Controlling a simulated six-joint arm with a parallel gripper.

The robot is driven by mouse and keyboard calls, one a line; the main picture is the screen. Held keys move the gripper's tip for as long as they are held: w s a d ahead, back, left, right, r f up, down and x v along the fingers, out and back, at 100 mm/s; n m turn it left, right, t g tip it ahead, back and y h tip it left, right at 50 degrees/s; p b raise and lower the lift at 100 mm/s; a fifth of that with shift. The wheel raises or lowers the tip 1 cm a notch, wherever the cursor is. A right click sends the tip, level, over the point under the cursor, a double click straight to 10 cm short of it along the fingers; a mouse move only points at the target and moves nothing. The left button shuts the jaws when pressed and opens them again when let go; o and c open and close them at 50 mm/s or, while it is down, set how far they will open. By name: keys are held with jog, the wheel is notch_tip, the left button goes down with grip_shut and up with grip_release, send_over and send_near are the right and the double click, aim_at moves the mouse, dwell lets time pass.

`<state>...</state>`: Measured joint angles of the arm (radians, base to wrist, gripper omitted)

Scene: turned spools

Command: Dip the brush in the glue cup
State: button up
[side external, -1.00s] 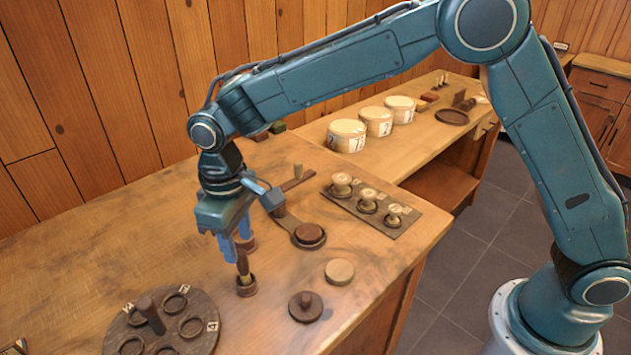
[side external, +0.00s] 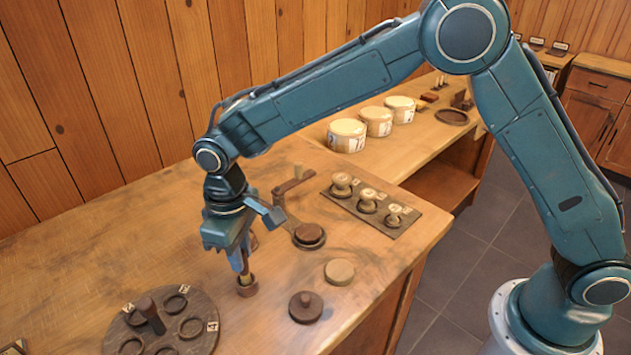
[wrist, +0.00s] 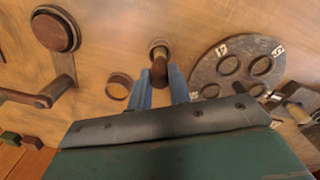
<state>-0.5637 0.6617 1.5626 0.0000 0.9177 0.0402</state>
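The brush has a dark handle and a brass-coloured lower part; it stands upright in a small brown cup (side external: 246,288). In the wrist view the brush (wrist: 160,72) lies between my two blue fingers, with the rim of that cup (wrist: 158,43) just beyond it. My gripper (side external: 240,266) points down around the handle. Its fingers look apart, one on each side; firm contact does not show. A second small cup with an amber-brown inside (wrist: 119,85) stands beside the fingers, mostly hidden behind my gripper in the side view. No label shows which one holds glue.
A round dark rack (side external: 205,308) with ring slots and a central post is close by at front left. A crank-handled piece (side external: 293,183), a knobbed dark disc (side external: 306,307) and a pale disc (side external: 339,272) lie to the right. A spool board (side external: 378,212) and lidded tubs (side external: 346,135) are farther back.

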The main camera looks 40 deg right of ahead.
jog(key=shift+r, duration=0.1)
grip_shut()
jog(key=shift+r, duration=3.4)
jog(key=w+d+r, duration=0.2)
jog(key=w+d, duration=0.4)
jog(key=w, duration=0.3)
jog(key=shift+w, duration=0.25)
jog(key=shift+f, duration=0.3)
jog(key=shift+f, duration=2.75)
jog(key=shift+f, duration=0.55)
jog(key=shift+r, duration=0.1)
